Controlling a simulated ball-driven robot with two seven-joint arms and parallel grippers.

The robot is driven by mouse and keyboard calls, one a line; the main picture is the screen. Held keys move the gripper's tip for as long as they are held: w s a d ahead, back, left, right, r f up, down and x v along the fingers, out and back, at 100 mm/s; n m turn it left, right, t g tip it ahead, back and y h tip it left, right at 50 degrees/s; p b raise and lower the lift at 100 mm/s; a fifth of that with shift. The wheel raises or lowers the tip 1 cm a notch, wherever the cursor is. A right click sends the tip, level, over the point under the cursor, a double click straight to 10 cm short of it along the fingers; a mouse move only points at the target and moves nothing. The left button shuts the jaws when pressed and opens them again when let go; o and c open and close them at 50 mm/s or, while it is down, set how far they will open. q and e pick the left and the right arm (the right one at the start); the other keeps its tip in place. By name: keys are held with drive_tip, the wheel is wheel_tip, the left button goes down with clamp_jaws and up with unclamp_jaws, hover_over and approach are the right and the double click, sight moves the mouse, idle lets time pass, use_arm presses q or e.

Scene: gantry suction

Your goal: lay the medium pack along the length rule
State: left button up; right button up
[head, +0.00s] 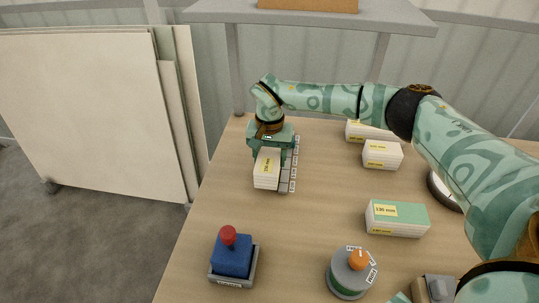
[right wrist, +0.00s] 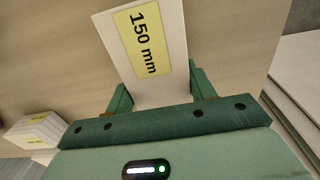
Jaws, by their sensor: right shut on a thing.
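My right gripper (head: 268,152) is shut on a white pack with a yellow label (head: 266,172). In the right wrist view the label on this pack (right wrist: 145,45) reads 150 mm, and the fingers of my right gripper (right wrist: 161,92) sit on either side of it. The length rule (head: 291,172), a grey strip with a row of small white labels, lies just right of the pack, and the pack runs roughly parallel to it. I cannot tell whether the pack touches the table or the rule. My left gripper does not show.
A green-topped pack marked 130 mm (head: 397,217) and white packs (head: 382,155) (head: 357,132) lie to the right. A blue block with a red knob (head: 232,257) and a round grey device with an orange knob (head: 350,274) stand at the front. The middle of the table is clear.

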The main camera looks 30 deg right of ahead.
sight(270, 152)
drive_tip(key=shift+f+b, duration=0.4)
drive_tip(key=shift+f, duration=0.85)
drive_tip(key=o, duration=1.3)
drive_tip(key=shift+r, duration=0.1)
wheel_tip(270, 152, up, 12)
drive_tip(key=p, duration=0.3)
